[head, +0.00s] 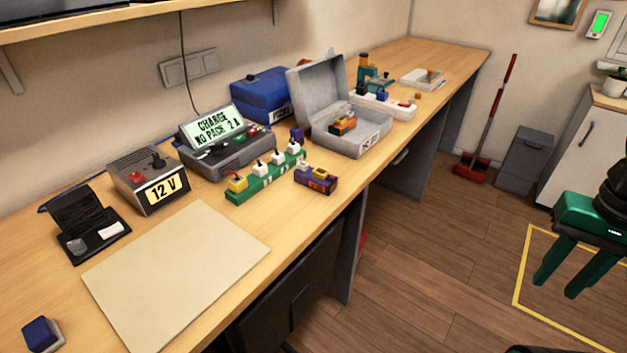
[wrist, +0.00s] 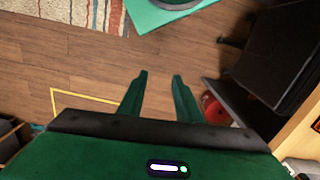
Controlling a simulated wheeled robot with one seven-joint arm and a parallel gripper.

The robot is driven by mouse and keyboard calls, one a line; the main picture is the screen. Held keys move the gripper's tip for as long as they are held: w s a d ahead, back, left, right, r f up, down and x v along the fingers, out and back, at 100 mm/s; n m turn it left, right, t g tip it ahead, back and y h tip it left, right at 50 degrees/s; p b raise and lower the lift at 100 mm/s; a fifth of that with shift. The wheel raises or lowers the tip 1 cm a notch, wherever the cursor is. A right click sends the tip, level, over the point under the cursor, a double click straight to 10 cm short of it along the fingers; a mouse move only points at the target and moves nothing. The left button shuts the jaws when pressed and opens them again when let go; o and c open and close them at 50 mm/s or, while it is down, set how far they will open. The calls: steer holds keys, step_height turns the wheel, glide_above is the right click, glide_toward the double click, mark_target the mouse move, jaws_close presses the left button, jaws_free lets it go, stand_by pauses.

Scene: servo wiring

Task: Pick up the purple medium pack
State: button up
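A purple pack (head: 316,179) with an orange and yellow top lies on the wooden bench, near its front edge and just right of the green power strip. A smaller, dark purple block (head: 297,134) stands farther back, by the strip. My gripper (head: 562,285) hangs over the floor at the right of the head view, well apart from the bench. Its two green fingers are spread with nothing between them, as the wrist view also shows (wrist: 161,80). The purple pack does not show in the wrist view.
A green power strip (head: 265,178) with several plugs lies left of the pack. An open grey case (head: 365,141) holding an orange pack stands behind it. A charger (head: 228,150), 12 V supply (head: 148,181) and beige mat (head: 175,270) fill the left. Floor between gripper and bench is clear.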

steer(key=o, duration=0.5)
steer(key=shift+s+r, duration=0.1)
steer(key=shift+s, duration=0.15)
steer(key=shift+o, duration=0.9)
steer(key=shift+a+n, duration=0.15)
steer(key=shift+n, duration=0.15)
steer(key=n+t+y, duration=0.8)
steer(key=n+y, duration=0.3)
steer(key=n, duration=0.6)
glide_toward(315, 175)
steer(key=shift+w, duration=0.75)
steer(key=x, duration=0.4)
steer(key=shift+w+f, duration=0.1)
steer(key=shift+f, duration=0.1)
steer(key=x, duration=0.2)
steer(key=f+x, duration=0.1)
steer(key=x, duration=0.2)
steer(key=shift+w+a+f, duration=0.15)
steer(key=shift+a, duration=0.2)
